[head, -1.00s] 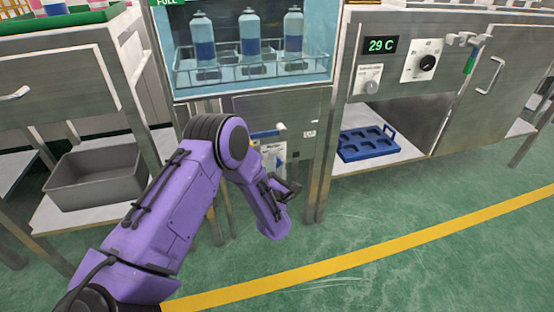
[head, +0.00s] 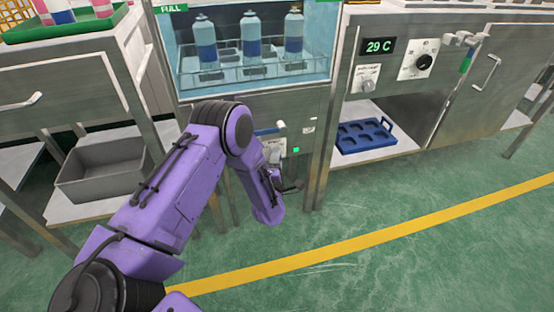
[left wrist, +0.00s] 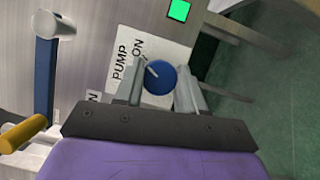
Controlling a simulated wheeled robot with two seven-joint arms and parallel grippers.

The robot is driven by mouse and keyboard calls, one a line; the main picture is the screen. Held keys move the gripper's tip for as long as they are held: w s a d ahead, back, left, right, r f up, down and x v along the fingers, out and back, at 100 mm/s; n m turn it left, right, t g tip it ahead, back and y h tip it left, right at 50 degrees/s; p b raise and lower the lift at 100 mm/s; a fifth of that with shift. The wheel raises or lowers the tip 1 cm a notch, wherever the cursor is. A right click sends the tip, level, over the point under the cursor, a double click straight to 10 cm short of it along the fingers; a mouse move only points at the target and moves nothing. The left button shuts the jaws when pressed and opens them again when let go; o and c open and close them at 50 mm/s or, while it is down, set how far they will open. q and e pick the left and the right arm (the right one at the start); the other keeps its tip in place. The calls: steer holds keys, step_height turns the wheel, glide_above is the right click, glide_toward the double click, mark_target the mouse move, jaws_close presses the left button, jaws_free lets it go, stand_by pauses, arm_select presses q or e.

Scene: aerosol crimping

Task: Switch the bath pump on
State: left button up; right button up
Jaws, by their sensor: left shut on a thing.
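The pump switch is a round blue knob (left wrist: 161,77) on a white plate (left wrist: 178,52) marked PUMP and ON. My left gripper (left wrist: 162,88) is shut on the knob, one finger on each side. A pale pointer line on the knob points towards the ON lettering. A square lamp (left wrist: 179,10) beside the plate is lit green; it also shows in the head view (head: 296,150). The glass-fronted bath (head: 255,82) above holds three blue-banded cans (head: 250,35) in a rack. In the head view my left arm partly hides the knob area. My right gripper is not in view.
A blue-handled lever (left wrist: 46,75) and a yellow handle (left wrist: 24,133) stand close left of the plate. An open bay with a blue tray (head: 362,136) is at right, below a 29 C display (head: 379,46). A grey bin (head: 100,168) stands left on a shelf.

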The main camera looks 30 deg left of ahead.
arm_select(q)
steer(key=shift+s+f, duration=0.1)
steer(key=shift+f, duration=0.05)
steer(key=o, duration=1.1)
steer(key=shift+c, duration=0.2)
steer(key=p+v, duration=0.2)
steer(key=v, duration=0.8)
steer(key=shift+s, duration=0.3)
steer(key=shift+d, duration=0.15)
